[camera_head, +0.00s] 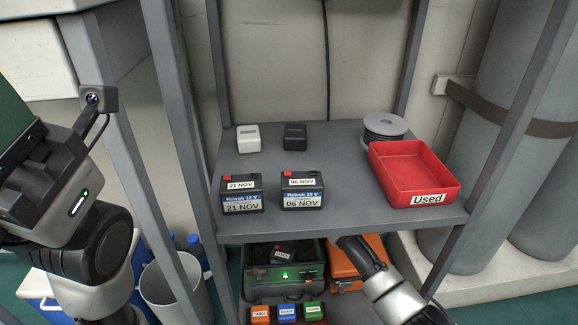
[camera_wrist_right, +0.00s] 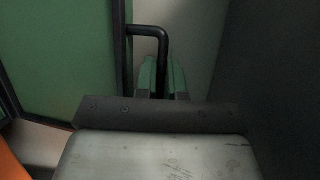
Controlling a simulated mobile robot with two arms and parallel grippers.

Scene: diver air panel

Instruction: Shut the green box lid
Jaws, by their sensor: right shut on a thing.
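In the right wrist view a flat green panel, likely the raised lid (camera_wrist_right: 70,60), carries a black bar handle (camera_wrist_right: 145,31). My right gripper (camera_wrist_right: 163,85) is shut around the handle's lower part. In the head view my right arm reaches under the upper shelf, which hides its fingers. My left arm is at the left, its fingers out of view.
The upper shelf (camera_head: 330,222) holds two labelled batteries, two small blocks, a grey reel and a red "Used" tray (camera_head: 415,175). An orange case (camera_head: 347,280) sits right of the green box. Rack posts stand at both sides. Three labelled blocks (camera_head: 287,313) lie in front.

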